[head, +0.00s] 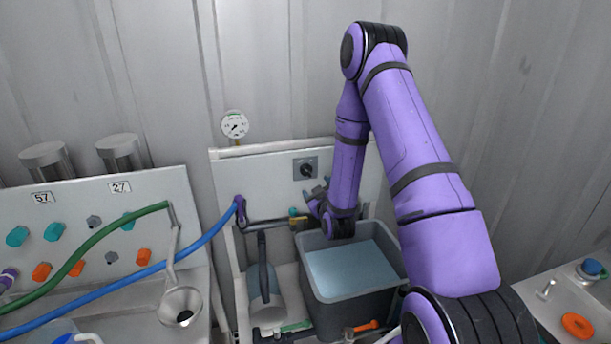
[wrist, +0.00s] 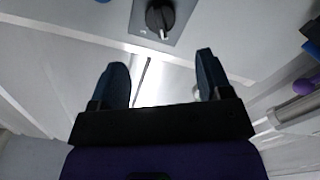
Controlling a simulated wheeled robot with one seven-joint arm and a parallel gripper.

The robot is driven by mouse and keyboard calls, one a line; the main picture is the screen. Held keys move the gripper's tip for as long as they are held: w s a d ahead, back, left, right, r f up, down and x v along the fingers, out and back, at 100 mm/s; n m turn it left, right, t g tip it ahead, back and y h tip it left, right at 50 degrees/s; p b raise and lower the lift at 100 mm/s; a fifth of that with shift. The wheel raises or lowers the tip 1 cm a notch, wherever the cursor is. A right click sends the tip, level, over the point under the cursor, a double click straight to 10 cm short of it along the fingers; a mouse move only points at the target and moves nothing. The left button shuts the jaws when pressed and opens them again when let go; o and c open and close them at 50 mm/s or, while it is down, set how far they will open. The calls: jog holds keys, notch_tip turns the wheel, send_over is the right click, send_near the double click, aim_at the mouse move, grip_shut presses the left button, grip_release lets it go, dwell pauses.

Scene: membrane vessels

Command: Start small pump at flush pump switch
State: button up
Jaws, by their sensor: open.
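The switch (head: 306,170) is a black rotary knob on a grey square plate, set on the white upright panel (head: 265,180) behind the grey tub. In the wrist view the knob (wrist: 160,18) shows at the top, with a white pointer mark on its lower part. My gripper (head: 318,196) is just below and slightly right of the switch in the head view, in front of the panel. In the wrist view its two dark fingers (wrist: 160,72) are spread wide with nothing between them. The knob lies beyond the fingertips, roughly midway between them, and is not touched.
A grey tub of water (head: 350,270) stands below my gripper. A dark-handled scoop (head: 263,280) is left of it. A blue hose (head: 130,277) and a green hose (head: 85,250) cross the left side. A pressure gauge (head: 235,124) sits above the panel.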

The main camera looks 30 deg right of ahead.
aim_at(307, 174)
jog(key=x, duration=1)
jog(key=shift+w+d+f, duration=0.15)
jog(key=shift+w, duration=0.2)
jog(key=shift+c, duration=0.3)
jog(key=c, duration=0.8)
jog(key=shift+m, duration=0.3)
jog(key=m, duration=1.1)
jog(key=shift+a, duration=0.25)
jog(key=shift+m, duration=0.3)
